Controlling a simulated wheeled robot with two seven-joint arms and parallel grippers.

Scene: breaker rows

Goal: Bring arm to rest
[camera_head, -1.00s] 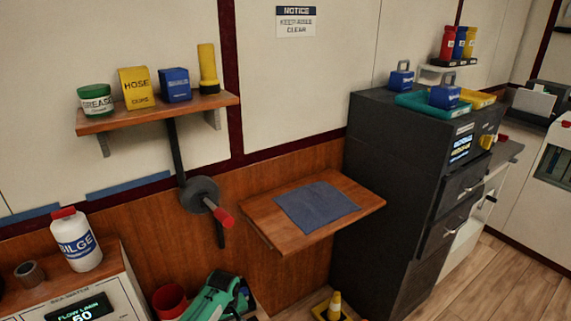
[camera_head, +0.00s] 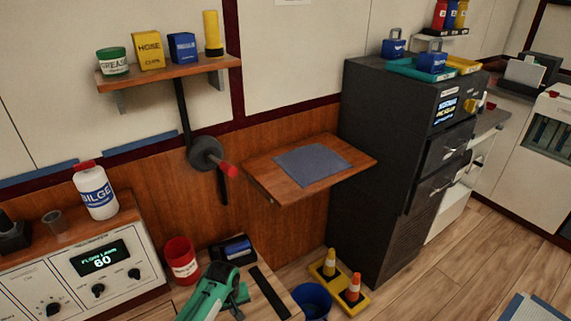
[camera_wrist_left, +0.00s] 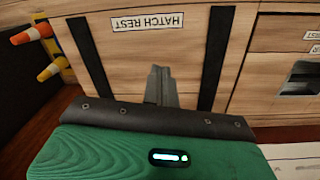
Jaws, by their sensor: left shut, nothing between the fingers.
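My left arm, green with dark parts (camera_head: 210,292), comes in at the bottom of the head view, over a wooden box. In the left wrist view my left gripper (camera_wrist_left: 158,72) is a pair of grey fingers, shut and empty. Past the fingers is the wooden face of the box (camera_wrist_left: 150,50), with two dark straps and an upside-down label reading HATCH REST (camera_wrist_left: 147,22). I cannot tell the exact gap between fingers and wood. My right gripper is not in view.
A red-handled lever (camera_head: 212,155) stands out from the wall. A wooden wall shelf with a blue mat (camera_head: 312,163) is to its right. A red bucket (camera_head: 181,262), blue bucket (camera_head: 312,301) and two cones (camera_head: 353,288) stand low down.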

